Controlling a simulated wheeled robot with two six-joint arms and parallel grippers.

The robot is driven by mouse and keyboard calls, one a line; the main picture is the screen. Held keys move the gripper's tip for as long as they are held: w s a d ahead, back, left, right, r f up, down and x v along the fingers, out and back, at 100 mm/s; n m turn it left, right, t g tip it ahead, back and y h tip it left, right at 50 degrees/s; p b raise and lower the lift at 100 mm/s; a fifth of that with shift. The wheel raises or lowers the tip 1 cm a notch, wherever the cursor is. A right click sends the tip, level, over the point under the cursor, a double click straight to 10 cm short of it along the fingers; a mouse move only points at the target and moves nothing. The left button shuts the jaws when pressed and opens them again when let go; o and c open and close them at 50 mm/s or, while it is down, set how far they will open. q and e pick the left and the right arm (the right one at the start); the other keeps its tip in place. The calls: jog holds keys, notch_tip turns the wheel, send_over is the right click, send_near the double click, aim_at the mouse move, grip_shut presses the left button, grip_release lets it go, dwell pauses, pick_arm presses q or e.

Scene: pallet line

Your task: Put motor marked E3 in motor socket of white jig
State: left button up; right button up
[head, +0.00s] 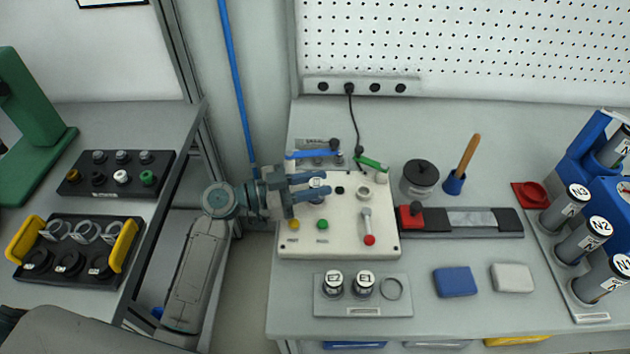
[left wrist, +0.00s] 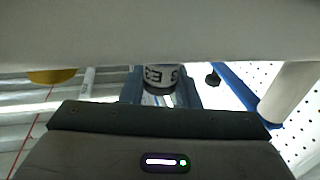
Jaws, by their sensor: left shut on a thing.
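My left gripper (head: 318,184) is over the left back part of the white jig (head: 345,245). It is shut on a motor (head: 317,198), a dark-and-white cylinder between the blue fingers. In the left wrist view the motor (left wrist: 161,77) shows an upside-down, partly cut-off label that appears to read E3. I cannot tell whether its lower end touches the jig or is in a socket. The jig has a raised light ring (head: 363,191), a blue lever (head: 312,154), a green lever (head: 371,163) and a red-ended lever (head: 368,230). My right gripper is not in view.
A grey tray (head: 350,311) in front of the jig holds two labelled motors and an empty ring. Right of the jig are a black rail (head: 510,222), a black lidded pot (head: 420,178), blue (head: 455,282) and white (head: 512,278) blocks.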

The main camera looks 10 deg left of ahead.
pick_arm(q)
jog(key=shift+f, duration=0.2)
jog(key=o, duration=1)
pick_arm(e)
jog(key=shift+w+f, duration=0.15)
pick_arm(q)
jog(key=shift+r, duration=0.15)
